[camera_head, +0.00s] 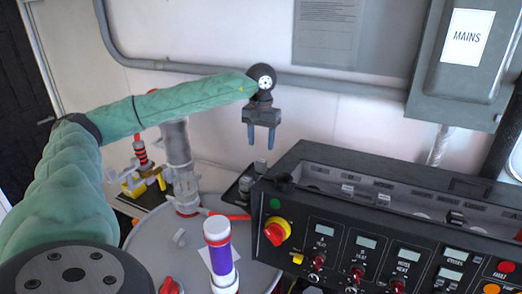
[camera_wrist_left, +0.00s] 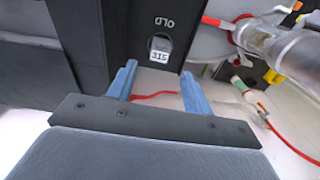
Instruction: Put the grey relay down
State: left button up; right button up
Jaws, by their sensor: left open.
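My left gripper (camera_head: 261,140) hangs with its fingers down, open and empty, above the back left of the black control panel. In the left wrist view its two blue fingers (camera_wrist_left: 158,78) stand apart with nothing between them. Beyond the fingertips, a small light grey piece marked 315 (camera_wrist_left: 160,48) sits in a recess of a black holder (camera_wrist_left: 185,22) labelled OLD. It looks like the grey relay, clear of the fingers. In the head view a small grey block (camera_head: 245,184) sits at the holder, below the gripper. My right gripper is not in view.
The control panel (camera_head: 370,250) with knobs and displays fills the lower right. A white and purple cylinder (camera_head: 219,255) stands on the grey drum top (camera_head: 150,245). A clear pipe fitting (camera_head: 180,165) rises behind it. A MAINS box (camera_head: 462,65) hangs on the wall.

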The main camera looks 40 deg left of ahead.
pick_arm(q)
jog(key=shift+r+p, duration=0.35)
jog(key=shift+r, duration=1.6)
